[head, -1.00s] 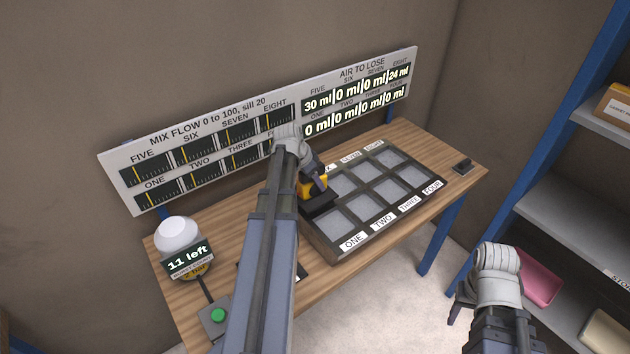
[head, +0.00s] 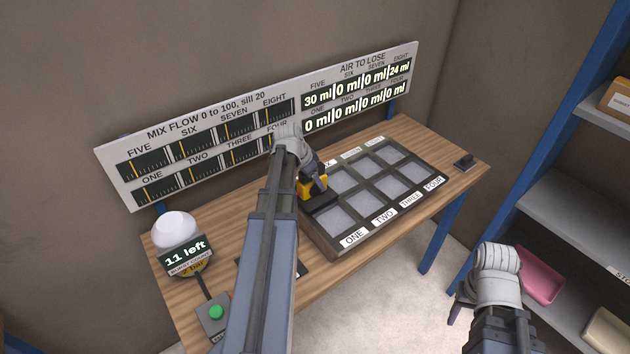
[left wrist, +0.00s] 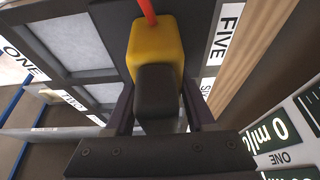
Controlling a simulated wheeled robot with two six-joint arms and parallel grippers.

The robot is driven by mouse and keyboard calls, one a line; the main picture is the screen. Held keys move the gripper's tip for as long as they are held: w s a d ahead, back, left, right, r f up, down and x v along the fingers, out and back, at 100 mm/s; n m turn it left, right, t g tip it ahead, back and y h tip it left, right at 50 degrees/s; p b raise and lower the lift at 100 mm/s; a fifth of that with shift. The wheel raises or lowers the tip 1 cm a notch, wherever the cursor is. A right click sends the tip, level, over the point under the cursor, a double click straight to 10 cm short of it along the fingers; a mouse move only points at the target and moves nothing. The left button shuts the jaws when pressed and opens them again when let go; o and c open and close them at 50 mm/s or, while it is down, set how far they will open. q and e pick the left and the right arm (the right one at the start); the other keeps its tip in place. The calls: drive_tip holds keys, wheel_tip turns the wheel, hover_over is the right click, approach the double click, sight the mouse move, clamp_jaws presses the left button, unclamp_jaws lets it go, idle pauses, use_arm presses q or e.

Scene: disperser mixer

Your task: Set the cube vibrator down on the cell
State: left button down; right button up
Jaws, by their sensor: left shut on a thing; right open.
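The cube vibrator, a yellow block (head: 308,188) with a dark base, is held in my left gripper (head: 317,180). In the left wrist view the yellow block (left wrist: 158,50) with its black part sits between the two fingers, and a red rod rises from it. It is over the back-left end of the dark eight-cell tray (head: 327,244), at the cell by the FIVE label (left wrist: 231,27). I cannot tell whether its base touches the cell. The FIVE label is hidden in the head view. My right gripper (head: 463,310) is open and empty, right of the table.
A gauge board (head: 122,170) stands behind the table (head: 183,300). A white-domed counter reading "11 left" (head: 180,250) and a green button box (head: 215,312) are at the left. Shelves (head: 570,220) stand at the right.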

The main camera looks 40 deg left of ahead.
use_arm(q)
drive_tip(key=shift+c, duration=0.8)
unclamp_jaws()
drive_tip(key=p+v, duration=0.7)
drive_tip(key=v, duration=0.1)
drive_tip(key=shift+f, duration=0.15)
